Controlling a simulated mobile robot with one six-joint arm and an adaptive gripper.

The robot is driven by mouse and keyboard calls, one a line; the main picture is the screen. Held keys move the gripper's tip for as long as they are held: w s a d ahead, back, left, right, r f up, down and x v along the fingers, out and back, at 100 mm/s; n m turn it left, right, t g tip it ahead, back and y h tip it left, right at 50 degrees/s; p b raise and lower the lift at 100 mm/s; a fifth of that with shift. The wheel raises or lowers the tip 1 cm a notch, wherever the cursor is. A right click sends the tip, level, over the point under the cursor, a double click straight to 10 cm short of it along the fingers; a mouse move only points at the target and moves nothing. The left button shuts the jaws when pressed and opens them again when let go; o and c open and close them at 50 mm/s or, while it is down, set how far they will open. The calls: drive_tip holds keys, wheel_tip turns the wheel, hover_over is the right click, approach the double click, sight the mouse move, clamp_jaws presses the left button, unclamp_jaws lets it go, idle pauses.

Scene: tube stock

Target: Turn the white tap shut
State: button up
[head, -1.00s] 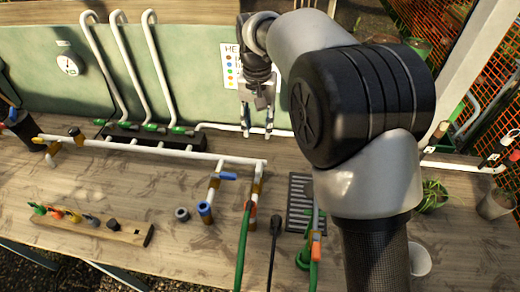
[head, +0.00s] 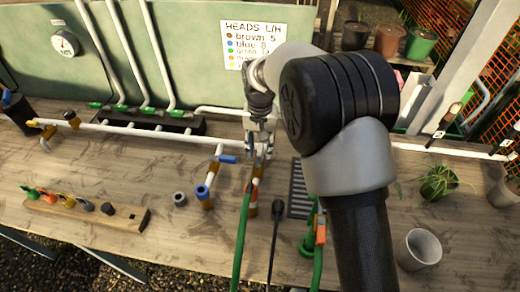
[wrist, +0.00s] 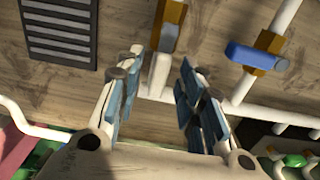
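The white tap (wrist: 168,38) shows in the wrist view as a pale handle against an orange-brown tap body. It appears to lie along its white branch pipe (wrist: 158,78). My gripper (wrist: 161,62) is open, with one blue-padded finger on each side of the branch and gaps to both. In the head view my gripper (head: 260,143) points down over the right end of the white pipe (head: 130,134). It hides most of the white tap there. The blue tap (head: 228,159) sits just left of it, its handle across its own branch.
A wooden rack (head: 90,209) with several coloured heads lies front left. Green hoses (head: 241,235) run toward the front edge. A dark slotted grate (head: 299,190) is right of my gripper. A wall sign (head: 253,45) and gauge (head: 65,43) are behind. A pale pot (head: 420,248) stands right.

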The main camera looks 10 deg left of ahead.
drive_tip(key=shift+f, duration=0.25)
drive_tip(key=shift+c, duration=0.6)
clamp_jaws()
